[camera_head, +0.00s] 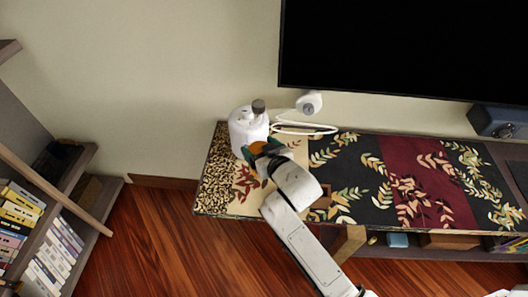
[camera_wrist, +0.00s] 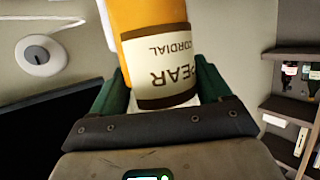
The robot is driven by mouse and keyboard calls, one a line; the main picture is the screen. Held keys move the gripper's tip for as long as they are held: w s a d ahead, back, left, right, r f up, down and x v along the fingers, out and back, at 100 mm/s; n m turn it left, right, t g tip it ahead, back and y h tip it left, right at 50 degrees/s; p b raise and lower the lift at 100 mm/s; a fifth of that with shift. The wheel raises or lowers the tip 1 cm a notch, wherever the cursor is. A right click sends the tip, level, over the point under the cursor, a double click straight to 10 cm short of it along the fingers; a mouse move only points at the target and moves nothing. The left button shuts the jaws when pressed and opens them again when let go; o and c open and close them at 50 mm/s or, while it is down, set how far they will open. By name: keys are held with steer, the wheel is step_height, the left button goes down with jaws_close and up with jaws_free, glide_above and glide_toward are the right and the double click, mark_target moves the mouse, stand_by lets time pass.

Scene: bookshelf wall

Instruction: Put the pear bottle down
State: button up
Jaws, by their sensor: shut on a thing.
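The pear bottle (camera_wrist: 158,22) is orange with a cream and brown label that reads "PEAR CORDIAL" upside down in the wrist view. My gripper (camera_wrist: 163,88) is shut on it, with a green finger on each side of the label. The bottle's far end is cut off by the frame. In the head view, my gripper (camera_head: 262,148) is over the left end of the patterned cabinet top (camera_head: 222,182). Only a small orange patch of the bottle shows there. I cannot tell whether the bottle touches the top.
A white rounded container (camera_head: 243,130) stands close behind my gripper. A white device (camera_head: 309,103) is beside it, with a white loop (camera_head: 310,129) in front. A black screen (camera_head: 400,45) hangs behind. The runner to the right (camera_head: 400,190) is clear. A bookshelf (camera_head: 50,220) stands left.

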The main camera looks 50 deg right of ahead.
steer(key=w+d+f, duration=0.2)
steer(key=d+f, duration=0.2)
steer(key=f, duration=0.5)
steer(key=shift+w+d, duration=0.3)
steer(key=shift+w, duration=0.05)
steer(key=shift+f, duration=0.15)
steer(key=o, duration=1.6)
steer(key=shift+c, duration=0.2)
